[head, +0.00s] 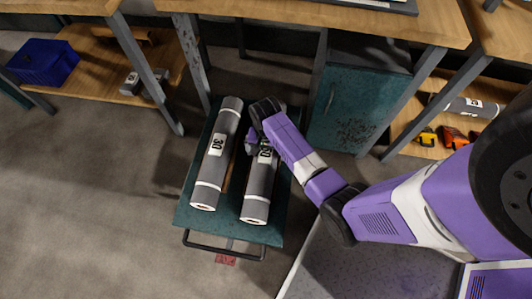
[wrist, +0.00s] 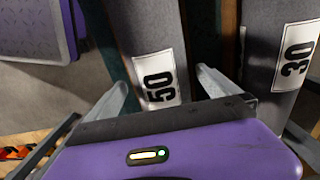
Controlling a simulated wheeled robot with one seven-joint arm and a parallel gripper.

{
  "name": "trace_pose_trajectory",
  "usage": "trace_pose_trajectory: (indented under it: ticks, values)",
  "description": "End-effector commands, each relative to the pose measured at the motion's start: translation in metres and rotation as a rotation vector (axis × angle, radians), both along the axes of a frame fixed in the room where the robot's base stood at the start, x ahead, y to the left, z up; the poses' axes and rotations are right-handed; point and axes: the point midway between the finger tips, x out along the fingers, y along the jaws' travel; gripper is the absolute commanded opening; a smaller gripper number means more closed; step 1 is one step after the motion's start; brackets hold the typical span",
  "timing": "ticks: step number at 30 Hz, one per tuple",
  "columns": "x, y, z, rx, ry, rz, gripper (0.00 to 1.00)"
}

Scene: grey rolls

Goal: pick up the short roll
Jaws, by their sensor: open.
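Two grey rolls with white bands lie side by side on a teal cart (head: 184,213). The left roll (head: 212,160) is labelled 30; the right roll (head: 258,190) is labelled 50 and is partly hidden by my arm. They look similar in length, so I cannot tell which is shorter. My gripper (head: 257,147) is open above the 50 roll. In the wrist view its fingers (wrist: 162,82) appear on either side of the 50 roll (wrist: 140,25), with the 30 roll (wrist: 272,60) to the right. I cannot tell the remaining height. Much shorter grey pieces (head: 145,84) lie on the left shelf.
A workbench (head: 330,18) stands behind the cart, with a teal cabinet (head: 355,108) under it. A blue bin (head: 44,62) is on the left shelf. Another grey roll (head: 470,106) and orange tools (head: 453,136) are on the right shelf. The floor at left is clear.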

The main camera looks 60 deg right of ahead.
Motion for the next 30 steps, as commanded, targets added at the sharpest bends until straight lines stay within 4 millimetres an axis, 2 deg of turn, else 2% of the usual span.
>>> trace_pose_trajectory:
  ticks: [3, 12, 25, 26, 30]
  values:
    - [-0.0004, -0.0002, -0.0134, 0.000, 0.000, -0.001, 1.00]
    - [-0.0001, -0.0003, -0.0150, -0.001, -0.001, 0.000, 0.98]
    - [-0.0006, 0.0000, -0.0150, 0.000, 0.000, 0.000, 0.14]
    - [-0.0006, 0.0000, -0.0150, 0.000, 0.000, 0.000, 0.09]
    - [0.0002, -0.0003, -0.0142, -0.002, -0.002, 0.000, 0.09]
